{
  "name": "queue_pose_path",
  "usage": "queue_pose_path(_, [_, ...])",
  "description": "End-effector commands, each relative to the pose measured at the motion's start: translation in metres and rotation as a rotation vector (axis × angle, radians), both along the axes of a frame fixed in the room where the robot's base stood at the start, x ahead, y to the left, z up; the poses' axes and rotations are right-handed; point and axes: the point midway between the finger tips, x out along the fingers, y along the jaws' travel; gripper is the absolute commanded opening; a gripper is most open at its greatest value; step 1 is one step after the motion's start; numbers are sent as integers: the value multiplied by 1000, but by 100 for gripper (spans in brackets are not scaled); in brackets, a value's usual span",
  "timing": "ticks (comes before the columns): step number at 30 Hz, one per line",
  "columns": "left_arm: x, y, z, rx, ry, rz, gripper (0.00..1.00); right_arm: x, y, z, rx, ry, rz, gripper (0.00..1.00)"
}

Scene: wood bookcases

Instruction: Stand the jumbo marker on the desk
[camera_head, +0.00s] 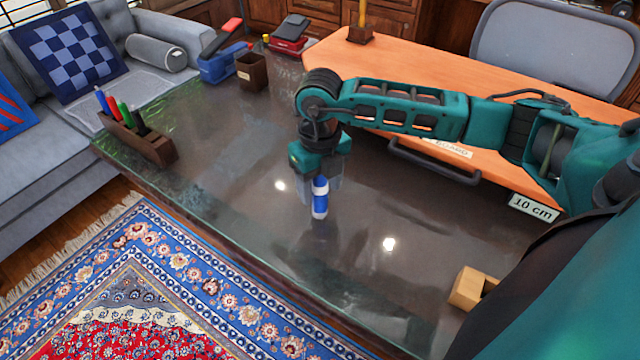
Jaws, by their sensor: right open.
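The jumbo marker (320,198), blue with a white band, is upright on the dark glossy desk (235,190). A faint reflection shows below it. My right gripper (321,188) points down over the marker, with its grey fingers open on either side of the marker's upper part. I cannot tell whether either finger touches it. My left gripper is not in view.
A wooden holder with several markers (140,140) stands at the desk's left edge. A wooden block (468,288) sits front right. Desk around the marker is clear.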

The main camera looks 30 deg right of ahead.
Motion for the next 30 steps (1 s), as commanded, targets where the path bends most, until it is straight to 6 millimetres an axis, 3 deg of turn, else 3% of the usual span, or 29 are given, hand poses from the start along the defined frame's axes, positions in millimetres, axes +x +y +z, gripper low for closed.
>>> queue_pose_path(15, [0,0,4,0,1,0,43,1,0,98,0,-4,1,58])
queue_pose_path(21, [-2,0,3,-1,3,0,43,1,0,114,0,-2,1,58])
queue_pose_path(30, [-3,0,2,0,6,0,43,0,0,115,0,-1,1,58])
